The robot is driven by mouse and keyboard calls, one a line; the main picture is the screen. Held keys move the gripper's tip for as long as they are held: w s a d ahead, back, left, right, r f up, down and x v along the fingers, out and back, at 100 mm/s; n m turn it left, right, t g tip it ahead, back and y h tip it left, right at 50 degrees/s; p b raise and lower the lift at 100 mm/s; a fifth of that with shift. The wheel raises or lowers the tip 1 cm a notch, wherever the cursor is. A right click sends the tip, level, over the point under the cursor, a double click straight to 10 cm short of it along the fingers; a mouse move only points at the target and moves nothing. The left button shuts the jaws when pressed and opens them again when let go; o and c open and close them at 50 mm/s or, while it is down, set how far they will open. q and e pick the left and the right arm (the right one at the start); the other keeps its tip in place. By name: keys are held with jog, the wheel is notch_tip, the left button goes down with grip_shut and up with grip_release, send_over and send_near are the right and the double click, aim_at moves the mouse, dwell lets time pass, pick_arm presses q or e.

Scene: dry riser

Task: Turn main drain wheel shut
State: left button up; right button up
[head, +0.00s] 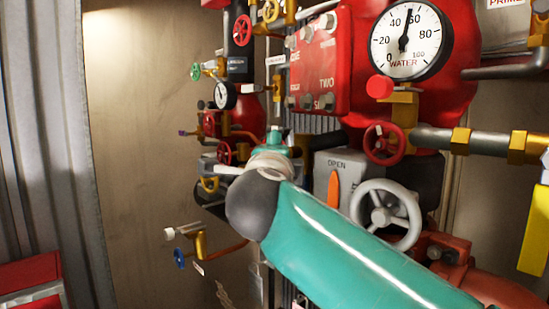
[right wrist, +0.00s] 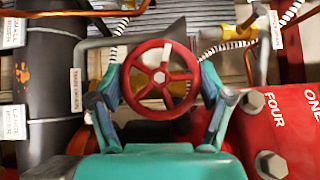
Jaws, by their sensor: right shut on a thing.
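A red five-spoke handwheel (right wrist: 159,82) with a pale hub faces the right wrist camera. My right gripper (right wrist: 160,74) has one finger on each side of the wheel and is shut on its rim. In the head view, my teal right arm reaches in from the lower right, and its gripper (head: 273,143) is at the pipework. The arm covers much of what lies behind it, so the gripped wheel cannot be made out there. No label on this wheel is readable. My left gripper is in neither view.
A grey handwheel (head: 386,215) beside an orange lever (head: 333,188) sits close to my arm. A red wheel (head: 384,144) and a water gauge (head: 410,40) are above. In the wrist view, a red plate (right wrist: 285,115) stands close right of the gripper and a dark pipe (right wrist: 50,85) left.

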jog(key=shift+f, duration=0.3)
jog(key=shift+f+m+b, duration=0.2)
jog(key=shift+m+b, duration=0.1)
jog(key=shift+b, duration=0.65)
jog(key=m+t+b, duration=0.1)
jog(key=b, duration=0.2)
jog(key=m+t+h+b, duration=0.1)
jog(key=m+t+b, duration=0.1)
jog(key=b, duration=0.1)
jog(key=shift+w+a+f+m+h, duration=0.15)
jog(key=shift+f+m+h, duration=0.15)
jog(key=shift+r+m+t+h+b, duration=0.2)
jog(key=shift+m+t+h+b, duration=0.2)
jog(key=shift+m+h+b, duration=0.55)
jog(key=shift+m, duration=0.25)
jog(key=o, duration=1.1)
jog(key=shift+r, duration=0.35)
